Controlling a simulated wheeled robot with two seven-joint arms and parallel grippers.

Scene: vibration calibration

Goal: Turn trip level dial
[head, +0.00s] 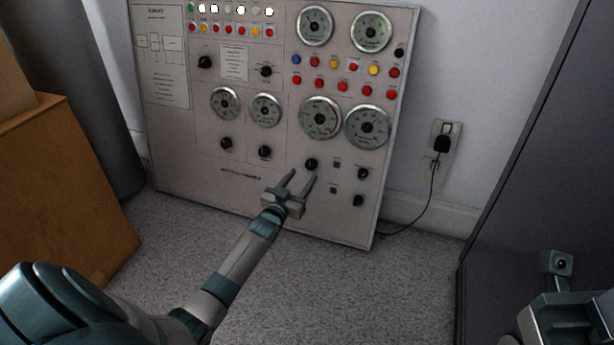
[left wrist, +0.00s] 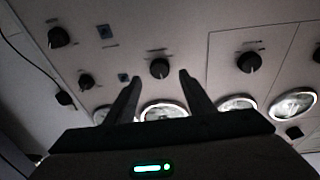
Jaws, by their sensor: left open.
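A black round dial (head: 311,164) sits low on the grey control panel, right of the middle. Its label is too small to read, so I cannot confirm it is the trip level dial. My left gripper (head: 301,174) is open, its two fingers pointing up at the panel just below this dial. In the left wrist view the same dial (left wrist: 159,68) shows between the spread fingertips of the left gripper (left wrist: 161,76), and I see no contact. Part of my right arm shows at the lower right of the head view; its jaws are not visible.
The panel (head: 210,173) leans by the wall and carries gauges, lamps and several other dials, including one (head: 265,152) to the left and one (head: 363,173) to the right. A dark cabinet (head: 530,150) stands right, a wooden box (head: 60,190) left. A plug (head: 441,144) trails a cable.

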